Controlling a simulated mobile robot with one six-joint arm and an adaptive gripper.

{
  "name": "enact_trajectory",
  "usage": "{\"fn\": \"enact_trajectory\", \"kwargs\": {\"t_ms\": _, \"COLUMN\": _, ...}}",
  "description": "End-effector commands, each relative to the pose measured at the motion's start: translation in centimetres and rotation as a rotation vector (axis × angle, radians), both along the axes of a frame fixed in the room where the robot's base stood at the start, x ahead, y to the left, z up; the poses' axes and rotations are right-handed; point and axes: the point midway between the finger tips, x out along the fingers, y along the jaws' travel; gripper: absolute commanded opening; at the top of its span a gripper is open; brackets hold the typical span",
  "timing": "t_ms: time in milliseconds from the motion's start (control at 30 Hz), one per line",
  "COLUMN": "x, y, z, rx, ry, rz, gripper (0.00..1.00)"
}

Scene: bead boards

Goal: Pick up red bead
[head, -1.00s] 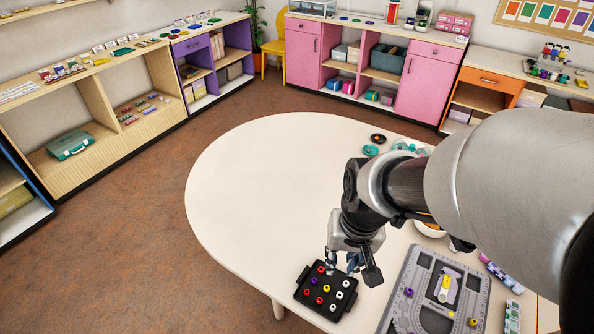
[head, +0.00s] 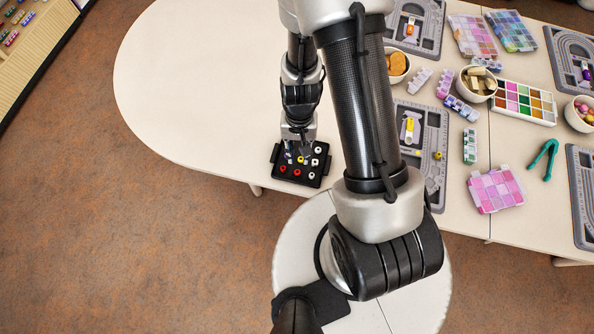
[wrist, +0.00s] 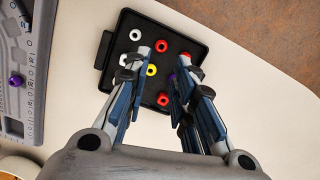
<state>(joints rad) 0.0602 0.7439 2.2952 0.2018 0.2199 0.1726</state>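A black bead board (wrist: 165,25) holds several beads and lies near the table's edge; it also shows in the head view (head: 303,179). In the wrist view, red beads sit at the board's middle (wrist: 161,46), right (wrist: 183,57) and lower part (wrist: 163,99). A yellow bead (wrist: 152,70), a purple bead (wrist: 172,78) and white beads (wrist: 136,34) are also on it. My gripper (wrist: 160,72) is open over the board, its fingers spread on either side of the yellow and purple beads, nothing held. In the head view my gripper (head: 300,150) hides part of the board.
A grey bead tray (wrist: 15,75) lies left of the board in the wrist view. In the head view, bead boxes (head: 496,188), bowls (head: 397,66) and a green tool (head: 543,159) crowd the right. The table's left part (head: 190,80) is clear.

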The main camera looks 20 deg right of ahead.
Motion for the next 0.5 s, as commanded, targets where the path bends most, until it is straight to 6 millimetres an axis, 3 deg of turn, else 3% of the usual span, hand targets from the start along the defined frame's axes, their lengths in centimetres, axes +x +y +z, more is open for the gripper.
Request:
{"fn": "enact_trajectory", "kwargs": {"t_ms": 33, "x": -0.2, "y": 0.1, "z": -1.6, "rx": 0.0, "ry": 0.003, "rz": -0.001, "gripper": 0.24}}
{"fn": "enact_trajectory", "kwargs": {"t_ms": 200, "x": -0.5, "y": 0.2, "z": -4.3, "rx": 0.0, "ry": 0.001, "rz": 0.0, "gripper": 0.24}}
{"fn": "enact_trajectory", "kwargs": {"t_ms": 500, "x": -0.7, "y": 0.4, "z": -6.6, "rx": 0.001, "ry": 0.001, "rz": 0.001, "gripper": 0.24}}
